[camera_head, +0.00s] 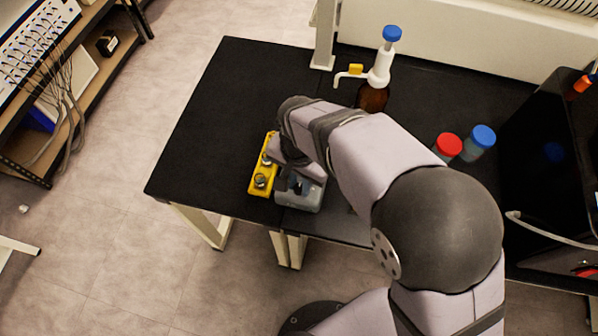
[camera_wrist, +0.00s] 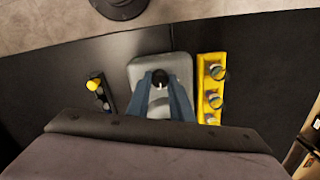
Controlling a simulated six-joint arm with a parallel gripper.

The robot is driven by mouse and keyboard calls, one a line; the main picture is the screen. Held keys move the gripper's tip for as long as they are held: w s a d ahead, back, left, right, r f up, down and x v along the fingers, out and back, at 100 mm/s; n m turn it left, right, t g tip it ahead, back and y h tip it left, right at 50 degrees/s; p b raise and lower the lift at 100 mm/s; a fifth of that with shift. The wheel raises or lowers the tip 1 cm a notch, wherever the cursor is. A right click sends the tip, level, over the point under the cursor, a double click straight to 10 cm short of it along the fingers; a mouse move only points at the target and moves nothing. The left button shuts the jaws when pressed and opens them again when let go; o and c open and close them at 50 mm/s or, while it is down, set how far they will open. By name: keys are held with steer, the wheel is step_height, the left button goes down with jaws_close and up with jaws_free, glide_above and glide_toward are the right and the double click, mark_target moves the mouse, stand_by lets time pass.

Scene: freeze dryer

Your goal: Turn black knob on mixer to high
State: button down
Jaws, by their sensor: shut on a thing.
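The mixer (camera_wrist: 183,68) is a grey, rounded box on the black table, seen in the wrist view; in the head view its front part (camera_head: 300,197) shows below my arm. The black knob (camera_wrist: 160,77) sits on the mixer with a small light mark on it. My gripper (camera_wrist: 160,84) is over the mixer, its two blue-grey fingers shut on the knob from either side. In the head view my arm hides most of the knob and the fingers.
A yellow rack (camera_head: 262,181) with several vials stands close beside the mixer. A brown bottle (camera_head: 372,97) with a dispenser, and red-capped (camera_head: 448,146) and blue-capped (camera_head: 480,141) bottles stand farther back. A black box (camera_head: 545,160) is at the right. The table's left part is clear.

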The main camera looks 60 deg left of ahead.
mark_target(300, 187)
steer(key=m+p, duration=0.1)
steer(key=m, duration=0.4)
steer(key=shift+r+m, duration=0.15)
steer(key=shift+m, duration=0.15)
steer(key=m, duration=0.5)
stand_by(0.4)
steer(key=c, duration=1.6)
jaws_free()
steer(key=shift+o, duration=0.2)
steer(key=shift+r+b, duration=0.65)
steer(key=shift+r, duration=2.95)
